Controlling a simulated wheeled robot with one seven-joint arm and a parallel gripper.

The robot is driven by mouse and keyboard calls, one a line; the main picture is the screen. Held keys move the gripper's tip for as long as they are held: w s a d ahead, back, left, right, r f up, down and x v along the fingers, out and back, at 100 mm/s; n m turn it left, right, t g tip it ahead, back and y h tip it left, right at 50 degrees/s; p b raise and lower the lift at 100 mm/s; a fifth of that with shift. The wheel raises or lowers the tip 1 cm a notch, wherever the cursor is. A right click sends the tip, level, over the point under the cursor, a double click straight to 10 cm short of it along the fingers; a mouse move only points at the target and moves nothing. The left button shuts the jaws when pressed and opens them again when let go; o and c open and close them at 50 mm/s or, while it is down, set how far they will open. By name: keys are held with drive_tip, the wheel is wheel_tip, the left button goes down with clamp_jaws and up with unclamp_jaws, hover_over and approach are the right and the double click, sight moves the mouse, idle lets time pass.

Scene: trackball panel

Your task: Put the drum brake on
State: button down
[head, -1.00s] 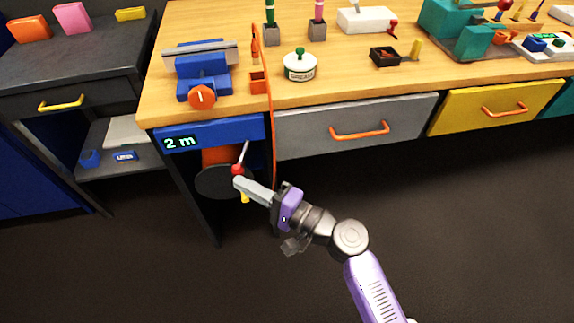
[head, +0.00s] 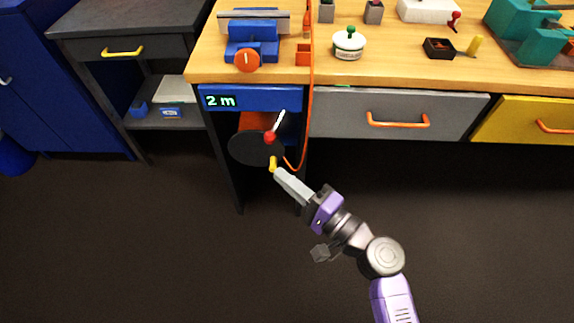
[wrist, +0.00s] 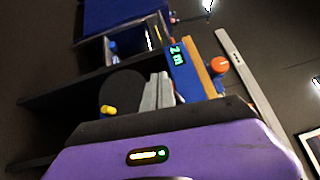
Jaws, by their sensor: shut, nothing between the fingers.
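Under the left end of the bench is a reel with an orange drum (head: 258,121) and a dark round disc (head: 250,148). A pale lever with a red ball (head: 270,136) stands at a slant in front of it; I take it for the drum brake. A yellow knob (head: 273,162) sits at the disc's lower right edge. My gripper (head: 277,173) is shut and empty, its tips just below the yellow knob. In the wrist view, the yellow knob (wrist: 109,110) lies left of the fingers (wrist: 159,91), in front of the disc (wrist: 123,88). The red ball cannot be made out there.
A blue panel reading "2 m" (head: 245,98) is above the reel. An orange hose (head: 309,90) hangs down right of it, close to the arm. A grey drawer (head: 390,114) is to the right, a dark side table (head: 135,30) to the left. The floor in front is clear.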

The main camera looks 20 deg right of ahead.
drive_tip(key=s+a, duration=0.2)
drive_tip(key=s, duration=0.3)
drive_tip(key=shift+s+f, duration=0.2)
drive_tip(key=shift+s, duration=0.2)
drive_tip(key=s+d+f+n+h, duration=0.3)
drive_tip(key=s+d+h, duration=0.4)
drive_tip(key=d+h, duration=0.35)
drive_tip(key=s+d+r+n+g+y, duration=0.1)
drive_tip(key=s+r+n, duration=0.3)
drive_tip(key=s, duration=0.5)
drive_tip(key=s+r+n, duration=0.2)
drive_tip(key=s+n, duration=0.4)
drive_tip(key=s, duration=0.4)
wheel_tip(320, 180, up, 21)
drive_tip(key=p, duration=2)
drive_tip(key=shift+w+d, duration=0.2)
drive_tip(key=shift+w, duration=0.15)
